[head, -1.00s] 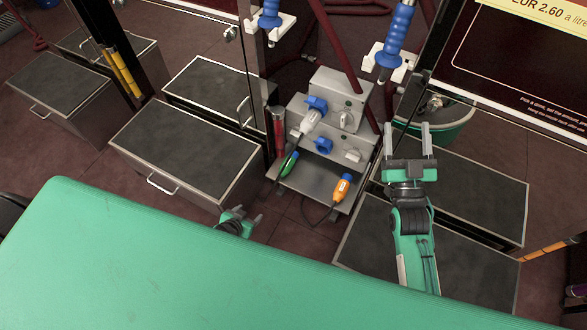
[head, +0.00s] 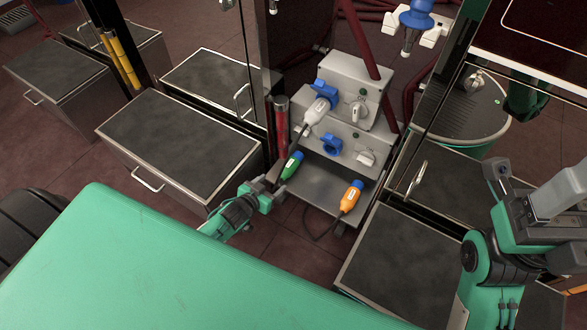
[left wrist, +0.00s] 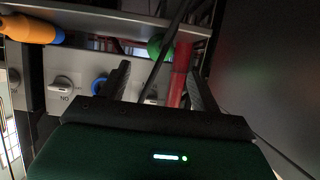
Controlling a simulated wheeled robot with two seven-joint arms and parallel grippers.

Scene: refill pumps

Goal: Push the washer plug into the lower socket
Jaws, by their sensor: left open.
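A green plug (head: 292,165) and an orange plug (head: 350,197) stand or lie at the metal shelf under the socket boxes. A white plug (head: 316,112) sits at the blue socket of the upper box (head: 343,75). The lower socket (head: 332,146), blue, shows no plug in it. I cannot tell which plug is the washer's. My left gripper (head: 272,190) is open just below and left of the green plug. In the left wrist view the green plug (left wrist: 160,47) shows beyond the open fingers (left wrist: 160,88), with nothing seen between them but its dark cable behind. My right gripper (head: 535,195) is partly seen.
A red cylinder (head: 281,125) stands close left of the boxes. Grey cabinets with dark tops (head: 175,150) stand to the left, and another (head: 405,270) to the right. The green surface (head: 150,265) fills the front. A bin (head: 470,105) is at the right.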

